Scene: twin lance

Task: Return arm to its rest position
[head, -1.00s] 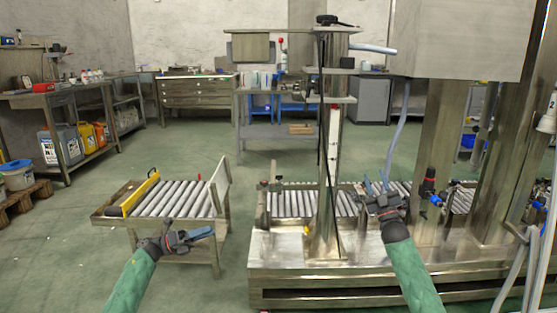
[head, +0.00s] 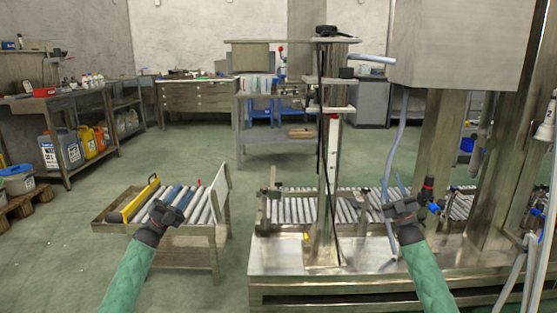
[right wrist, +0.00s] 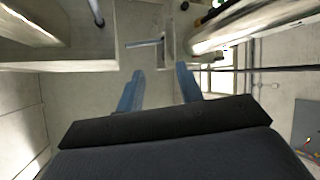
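My left gripper (head: 179,192) is raised in the lower left of the head view, in front of the short roller conveyor. Its two blue fingers point away from me and stand apart with nothing between them. My right gripper (head: 394,186) is raised in front of the steel machine at the right. Its blue fingers are apart and point upward. The right wrist view shows the right gripper (right wrist: 159,86) open and empty.
A short roller conveyor (head: 217,203) with a yellow bar (head: 141,197) stands at the left. A steel machine bench (head: 283,257) with a post (head: 331,190) is at the centre. A pale hose (head: 388,165) hangs close to my right gripper. Green floor lies open at the left.

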